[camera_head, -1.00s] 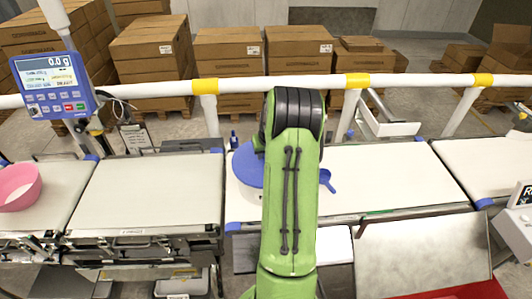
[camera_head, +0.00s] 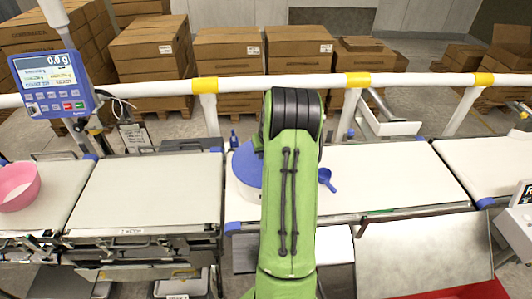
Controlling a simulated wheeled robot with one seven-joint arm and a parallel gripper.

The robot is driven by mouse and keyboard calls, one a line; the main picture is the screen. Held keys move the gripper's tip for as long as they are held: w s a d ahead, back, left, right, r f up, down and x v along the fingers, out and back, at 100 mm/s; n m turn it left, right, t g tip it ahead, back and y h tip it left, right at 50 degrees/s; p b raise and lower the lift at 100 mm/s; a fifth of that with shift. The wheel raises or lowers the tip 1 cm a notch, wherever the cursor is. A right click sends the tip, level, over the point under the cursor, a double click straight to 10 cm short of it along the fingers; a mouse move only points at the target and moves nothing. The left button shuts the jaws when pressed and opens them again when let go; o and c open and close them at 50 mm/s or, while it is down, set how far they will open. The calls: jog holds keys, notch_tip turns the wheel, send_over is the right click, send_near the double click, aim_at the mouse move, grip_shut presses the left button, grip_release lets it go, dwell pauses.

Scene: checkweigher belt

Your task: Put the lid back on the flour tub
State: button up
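A white tub with blue on top (camera_head: 246,166) stands on the belt section at the middle, partly hidden behind my green arm. The blue part looks like a lid, but I cannot tell whether it sits on the tub or is held above it. A blue scoop (camera_head: 326,178) lies on the belt just right of my arm. My gripper is hidden behind my own arm, so its fingers do not show.
A pink bowl (camera_head: 18,187) stands on the left belt. A weighing display (camera_head: 54,82) reads 0.0 g on a post at the left. A white rail (camera_head: 240,84) runs behind the belts. The belt right of the scoop (camera_head: 390,175) is clear.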

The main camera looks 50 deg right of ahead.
jog(key=o, duration=1.7)
jog(key=shift+c, duration=0.2)
jog(key=shift+r, duration=0.1)
jog(key=shift+r+p, duration=2.25)
jog(key=shift+r, duration=1.25)
grip_shut()
